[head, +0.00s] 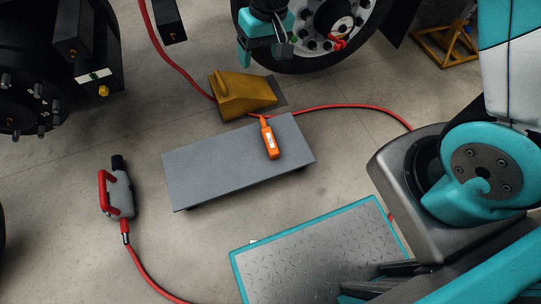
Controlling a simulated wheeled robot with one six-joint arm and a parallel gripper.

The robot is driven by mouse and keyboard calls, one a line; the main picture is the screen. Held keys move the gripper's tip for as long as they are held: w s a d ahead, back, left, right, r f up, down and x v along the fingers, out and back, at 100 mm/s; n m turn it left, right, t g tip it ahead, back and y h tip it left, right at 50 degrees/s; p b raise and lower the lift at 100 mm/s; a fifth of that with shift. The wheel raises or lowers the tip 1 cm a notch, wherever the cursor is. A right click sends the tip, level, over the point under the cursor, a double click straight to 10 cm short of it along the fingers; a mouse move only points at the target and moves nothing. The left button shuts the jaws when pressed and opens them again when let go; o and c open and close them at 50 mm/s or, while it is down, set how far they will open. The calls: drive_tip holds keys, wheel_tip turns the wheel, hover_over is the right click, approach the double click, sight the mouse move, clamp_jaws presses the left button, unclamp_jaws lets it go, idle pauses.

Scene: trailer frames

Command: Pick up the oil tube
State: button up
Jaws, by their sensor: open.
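The oil tube (269,141) is orange with a pale label and a narrow tip. It lies on the right part of a low grey bench (215,168), its tip pointing towards the back edge. My gripper (264,53) is at the top of the head view, with teal fingers apart and nothing seen between them. It shows well above the tube in the picture, apart from it, in front of a wheel.
A yellow wheel chock (242,93) stands just behind the bench. A red hose (345,107) runs behind the bench. A grey and red tool (117,193) lies on the floor at left. Wheels (335,25) stand at the back.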

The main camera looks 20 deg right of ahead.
drive_tip(key=w+d+f+m+h+b, duration=0.15)
drive_tip(key=f+b, duration=0.45)
drive_tip(key=f, duration=1)
drive_tip(key=w+d+f+m+b, duration=0.15)
drive_tip(key=f+b, duration=0.45)
drive_tip(key=f, duration=0.9)
drive_tip(key=b, duration=0.7)
hover_over(272, 144)
drive_tip(key=shift+n, duration=0.4)
drive_tip(key=f, duration=1.1)
drive_tip(key=shift+a+f, duration=0.4)
drive_tip(key=f+b, duration=0.1)
drive_tip(key=f, duration=0.1)
drive_tip(key=f+b, duration=0.3)
drive_tip(key=f, duration=0.1)
drive_tip(key=shift+d+f+b, duration=0.25)
drive_tip(key=shift+d+b, duration=0.1)
drive_tip(key=shift+b, duration=0.05)
drive_tip(key=shift+r, duration=0.1)
drive_tip(key=c, duration=1.2)
drive_tip(key=shift+r, duration=0.15)
wheel_tip(272, 144, up, 20)
drive_tip(key=p, duration=1.1)
